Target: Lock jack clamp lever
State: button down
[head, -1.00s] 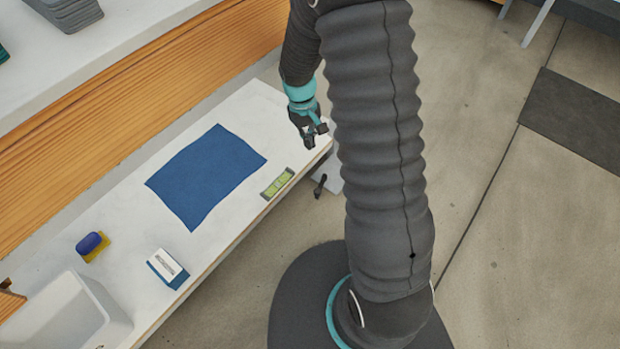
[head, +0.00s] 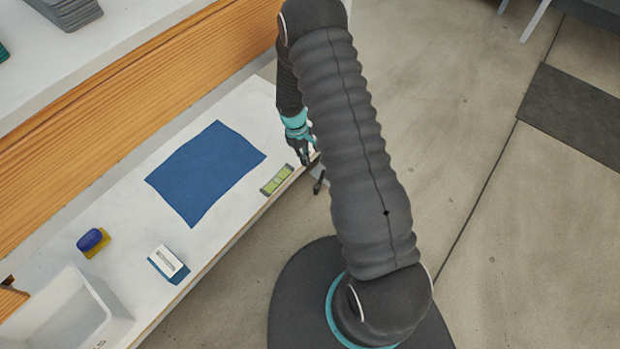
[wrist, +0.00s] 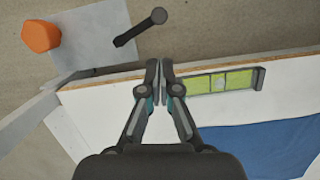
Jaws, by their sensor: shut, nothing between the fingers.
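The dark clamp lever (wrist: 140,30) with a round knob end shows in the wrist view, over a grey plate (wrist: 90,42) beyond the bench edge. In the head view the lever (head: 319,183) shows just off the bench's front edge, partly beside my arm. An orange knob (wrist: 41,36) sits at the plate's left in the wrist view. My gripper (wrist: 160,66) is shut and empty, its tips at the bench edge, below and right of the lever and apart from it in the picture. In the head view my gripper (head: 305,160) is small and partly hidden by my arm.
A green spirit level (wrist: 222,82) lies along the bench edge, close right of my fingers in the wrist view. A blue cloth (head: 205,172) lies flat on the white bench.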

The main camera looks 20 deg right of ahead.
jog(key=shift+f, duration=0.1)
send_near(320, 181)
notch_tip(320, 181, down, 5)
jog(key=s+a, duration=0.3)
jog(key=shift+d+f, duration=0.1)
dwell(0.4)
